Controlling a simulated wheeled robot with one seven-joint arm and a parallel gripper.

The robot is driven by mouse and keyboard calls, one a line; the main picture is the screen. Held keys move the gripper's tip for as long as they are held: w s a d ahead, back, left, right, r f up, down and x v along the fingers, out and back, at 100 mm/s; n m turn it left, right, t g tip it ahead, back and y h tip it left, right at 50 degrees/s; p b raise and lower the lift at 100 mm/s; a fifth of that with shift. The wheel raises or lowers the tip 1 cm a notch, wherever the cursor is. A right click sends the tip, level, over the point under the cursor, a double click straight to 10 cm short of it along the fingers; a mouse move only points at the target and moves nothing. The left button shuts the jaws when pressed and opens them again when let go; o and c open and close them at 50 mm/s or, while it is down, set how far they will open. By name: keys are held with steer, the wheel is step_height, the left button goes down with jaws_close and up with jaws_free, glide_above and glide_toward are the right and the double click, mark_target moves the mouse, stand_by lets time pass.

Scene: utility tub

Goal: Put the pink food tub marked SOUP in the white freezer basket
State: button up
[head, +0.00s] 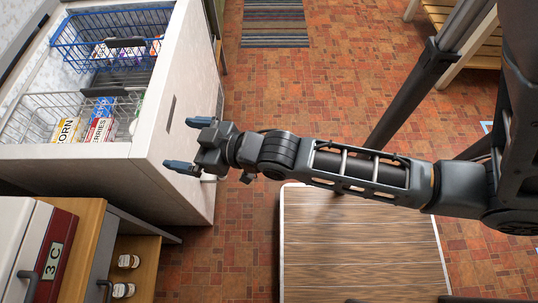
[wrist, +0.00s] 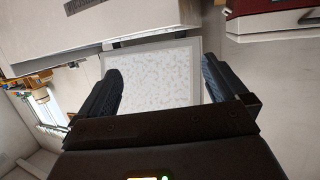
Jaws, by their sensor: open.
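The white freezer basket (head: 28,103) is a pale wire basket in the near part of the open chest freezer, at the left of the head view. It holds a yellow and white box marked CORN (head: 66,130) and a blue, white and red box marked with letters ending in RRIES (head: 101,121). I cannot make out a pink tub marked SOUP in either view. My gripper (head: 187,145) is open and empty, just right of the basket, over or beside the freezer's right wall. In the wrist view its open fingers (wrist: 162,78) frame a pale speckled panel.
A blue wire basket (head: 68,52) with packages sits farther back in the freezer (head: 180,95). A cabinet with small jars (head: 125,262) and a red front marked 3 C stand at lower left. A wooden-topped platform (head: 360,245) is near me. Brick-patterned floor lies clear beyond.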

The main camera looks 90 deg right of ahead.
steer(key=s+a+r+n+y, duration=0.1)
steer(key=s+a+r, duration=0.3)
steer(key=s, duration=0.4)
steer(key=s+a+r+n+y, duration=0.2)
steer(key=s+a+r+y, duration=0.1)
steer(key=s+a+r, duration=0.2)
steer(key=shift+s+a+r+t, duration=0.35)
steer(key=shift+s+r, duration=0.85)
steer(key=shift+s, duration=1.05)
